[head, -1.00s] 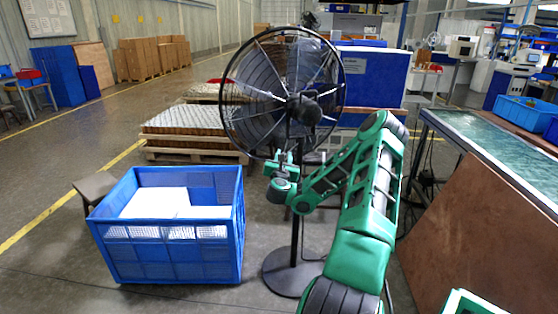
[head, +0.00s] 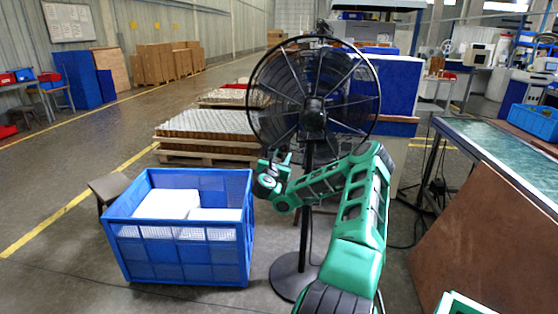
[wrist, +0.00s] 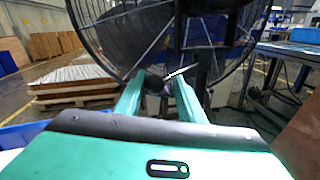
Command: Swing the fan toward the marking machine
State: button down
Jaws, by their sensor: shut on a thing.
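The black pedestal fan (head: 313,108) stands in the middle of the head view on a round base. Its cage faces roughly toward me, with the hub near the middle of the ring. My gripper (head: 274,160) is at the lower left edge of the cage. In the wrist view the fan cage (wrist: 95,42) fills the top, and the two green fingers of my gripper (wrist: 160,80) are closed on its lower rim. The exact contact is small and partly dark. I cannot tell which machine at the back is the marking machine.
A blue crate (head: 180,263) with white blocks stands left of the fan base, beside a stool (head: 107,187). A loaded pallet (head: 205,157) lies behind. The left aisle is clear.

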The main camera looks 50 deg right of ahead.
jog(key=shift+w, duration=0.3)
jog(key=shift+f, duration=0.1)
jog(key=c, duration=1.5)
grip_release()
jog(key=shift+v, duration=5.35)
